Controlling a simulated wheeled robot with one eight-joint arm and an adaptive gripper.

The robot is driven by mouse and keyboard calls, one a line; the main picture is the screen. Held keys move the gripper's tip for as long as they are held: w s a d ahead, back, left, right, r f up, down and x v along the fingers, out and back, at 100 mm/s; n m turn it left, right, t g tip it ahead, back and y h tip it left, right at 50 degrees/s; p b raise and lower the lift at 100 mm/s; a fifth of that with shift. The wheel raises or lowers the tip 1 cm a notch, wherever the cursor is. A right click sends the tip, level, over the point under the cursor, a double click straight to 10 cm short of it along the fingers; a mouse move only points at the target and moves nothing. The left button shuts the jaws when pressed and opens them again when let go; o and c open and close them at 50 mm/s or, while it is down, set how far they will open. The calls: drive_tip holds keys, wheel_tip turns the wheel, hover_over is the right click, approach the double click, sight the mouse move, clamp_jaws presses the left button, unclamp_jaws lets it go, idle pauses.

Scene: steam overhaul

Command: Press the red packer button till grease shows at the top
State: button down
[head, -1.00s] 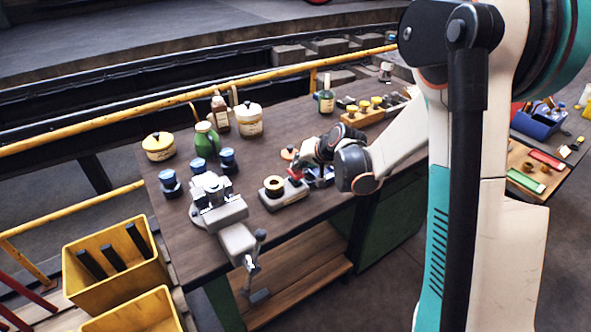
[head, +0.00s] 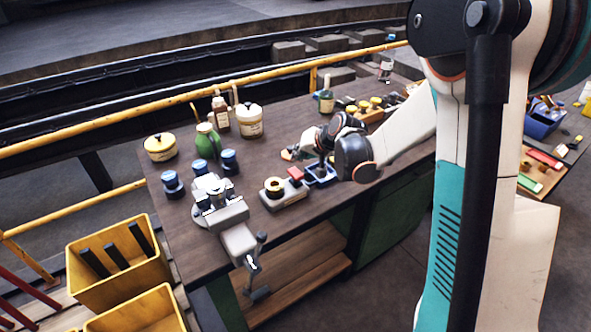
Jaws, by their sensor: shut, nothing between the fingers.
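The packer is a small grey block (head: 290,196) on the dark bench top, with a brass-coloured ring (head: 274,186) with a dark centre on its left part. Its red button (head: 296,173) stands at the right end and shows clear. Whether grease shows at the ring is too small to tell. My gripper (head: 321,164) is shut and empty. It is just right of the red button, by a small blue tray (head: 321,177), and looks apart from the button. Its exact height is hard to judge.
A vise (head: 222,210) stands left of the packer at the bench's front edge. Blue-capped jars (head: 172,184), a green bottle (head: 207,142) and cream pots (head: 248,119) stand behind. A wooden block with yellow knobs (head: 376,112) is at the back right.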

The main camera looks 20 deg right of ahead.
drive_tip(key=shift+r+p, duration=0.55)
drive_tip(key=shift+r, duration=0.65)
idle(1.2)
